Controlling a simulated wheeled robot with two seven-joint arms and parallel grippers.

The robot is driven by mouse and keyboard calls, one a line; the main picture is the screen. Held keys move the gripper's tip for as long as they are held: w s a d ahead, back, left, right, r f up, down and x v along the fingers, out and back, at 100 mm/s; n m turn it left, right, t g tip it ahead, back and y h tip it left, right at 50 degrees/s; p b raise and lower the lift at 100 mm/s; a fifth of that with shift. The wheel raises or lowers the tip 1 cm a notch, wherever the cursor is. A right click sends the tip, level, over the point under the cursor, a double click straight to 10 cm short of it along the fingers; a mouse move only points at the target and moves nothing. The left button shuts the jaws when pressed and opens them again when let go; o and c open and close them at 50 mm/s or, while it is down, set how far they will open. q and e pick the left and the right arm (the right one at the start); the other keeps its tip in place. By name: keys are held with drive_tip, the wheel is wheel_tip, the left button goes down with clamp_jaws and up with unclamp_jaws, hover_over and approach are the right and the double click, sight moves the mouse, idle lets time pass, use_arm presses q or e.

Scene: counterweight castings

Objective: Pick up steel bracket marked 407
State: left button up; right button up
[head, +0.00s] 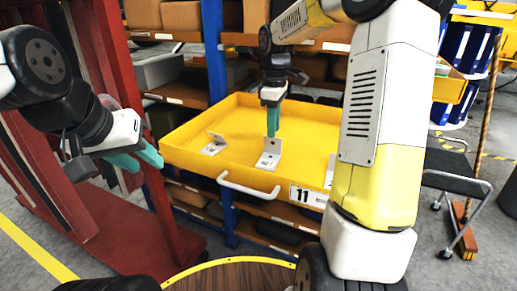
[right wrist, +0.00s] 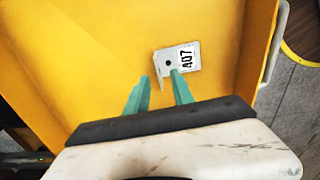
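The steel bracket marked 407 (right wrist: 187,57) lies in a yellow tray; its flat face with the black number shows in the right wrist view. My right gripper (right wrist: 160,76) is open, its two teal fingers apart on either side of the bracket's narrow upright plate. Whether they touch it, I cannot tell. In the head view the right gripper (head: 273,135) points down at the middle bracket (head: 268,162), its fingertips at the upright plate. My left gripper (head: 148,162) is left of the tray, empty, its teal fingers apart.
The yellow drawer-like tray (head: 240,178) has a white handle and an "11" label. Another bracket (head: 214,146) stands at its left; one at the right (head: 329,172) is partly hidden by my right arm. A red frame (head: 160,215) stands left; a black stool (head: 455,175) stands right.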

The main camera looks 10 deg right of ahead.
hover_over(269, 153)
drive_tip(key=d, duration=0.1)
wheel_tip(269, 153, down, 5)
drive_tip(key=shift+s+f, duration=0.1)
clamp_jaws()
idle(1.3)
